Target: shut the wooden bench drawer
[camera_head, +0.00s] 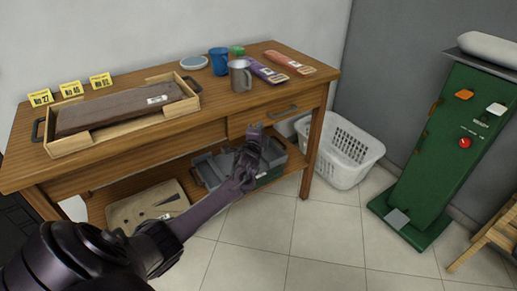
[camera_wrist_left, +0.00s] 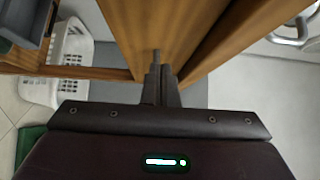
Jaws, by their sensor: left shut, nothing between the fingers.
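The wooden bench (camera_head: 190,130) stands against the wall in the head view. Its drawer (camera_head: 310,102) is at the right end under the top, with a grey bar handle (camera_head: 283,113). The drawer front looks slightly forward of the panel to its left, but I cannot tell how far it is out. My left gripper (camera_head: 256,131) is shut and empty in front of the drawer's left part, left of the handle. In the left wrist view its closed fingers (camera_wrist_left: 160,72) point at brown wood; contact is unclear. My right gripper is not in view.
A wooden tray (camera_head: 70,146) with a brown board, a grey mug (camera_head: 240,77) and a blue cup (camera_head: 219,61) stand on the bench. A grey crate (camera_head: 208,170) is on the lower shelf. A white basket (camera_head: 342,155) and green machine (camera_head: 440,145) stand right.

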